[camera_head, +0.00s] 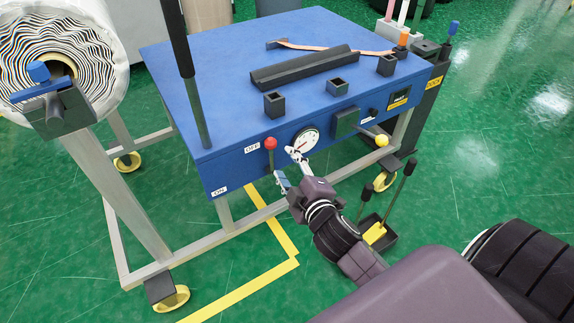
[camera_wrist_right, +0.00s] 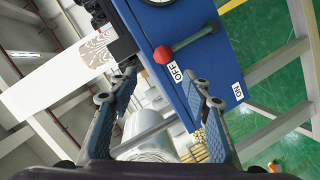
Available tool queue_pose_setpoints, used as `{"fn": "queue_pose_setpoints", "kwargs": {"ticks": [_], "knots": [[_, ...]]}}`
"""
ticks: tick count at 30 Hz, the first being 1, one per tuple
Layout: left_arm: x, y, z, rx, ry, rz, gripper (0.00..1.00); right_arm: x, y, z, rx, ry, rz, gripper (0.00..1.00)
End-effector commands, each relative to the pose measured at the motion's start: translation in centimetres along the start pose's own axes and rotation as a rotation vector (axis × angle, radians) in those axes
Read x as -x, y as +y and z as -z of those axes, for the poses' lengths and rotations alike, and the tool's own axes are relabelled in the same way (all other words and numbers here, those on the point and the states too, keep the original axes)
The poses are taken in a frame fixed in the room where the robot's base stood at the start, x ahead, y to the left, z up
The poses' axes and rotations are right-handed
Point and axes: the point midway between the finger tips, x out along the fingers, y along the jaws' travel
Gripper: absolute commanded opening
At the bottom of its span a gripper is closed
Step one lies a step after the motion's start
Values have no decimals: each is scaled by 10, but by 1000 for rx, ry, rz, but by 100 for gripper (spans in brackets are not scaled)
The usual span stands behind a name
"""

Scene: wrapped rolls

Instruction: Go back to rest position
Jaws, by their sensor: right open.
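My right gripper (camera_head: 288,168) is in front of the blue table's front panel, just below the gauge and the red-knobbed lever. It also shows in the right wrist view (camera_wrist_right: 166,90), with its two fingers spread and nothing between them. The lever's red knob (camera_head: 271,143) is beside the OFF label; in the wrist view the red knob (camera_wrist_right: 163,54) is beyond the fingertips, apart from them as far as I can tell. My right arm comes in from the lower right. My left gripper is not in view.
The blue table (camera_head: 225,65) holds a black bar (camera_head: 305,68), several small black sockets and an upright black rod (camera_head: 180,40). A large wrapped roll (camera_head: 95,50) is on its left. A yellow knob (camera_head: 382,140) sticks out at the right.

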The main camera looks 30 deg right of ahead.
Motion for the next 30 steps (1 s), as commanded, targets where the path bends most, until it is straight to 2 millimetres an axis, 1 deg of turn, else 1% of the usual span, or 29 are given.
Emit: {"fn": "queue_pose_setpoints", "kwargs": {"ticks": [10,14,17,18,20,21,23,25,27,30], "knots": [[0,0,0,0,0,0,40,0,0,0,-2,-1,1,44],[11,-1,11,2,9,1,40,5,-7,-6,-41,-34,27,44],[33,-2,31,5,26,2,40,16,-22,-19,-123,-103,82,44],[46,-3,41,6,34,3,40,23,-30,-24,-164,-138,110,44],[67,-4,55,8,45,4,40,36,-45,-34,-231,-200,161,44],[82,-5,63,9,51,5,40,45,-55,-39,-277,-241,196,44],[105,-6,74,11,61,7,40,60,-70,-46,-342,-303,250,44],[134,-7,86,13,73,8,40,80,-88,-53,-413,-375,315,44],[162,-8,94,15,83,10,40,101,-106,-57,-477,-446,378,44],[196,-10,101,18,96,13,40,128,-125,-61,-545,-531,456,44]]}}
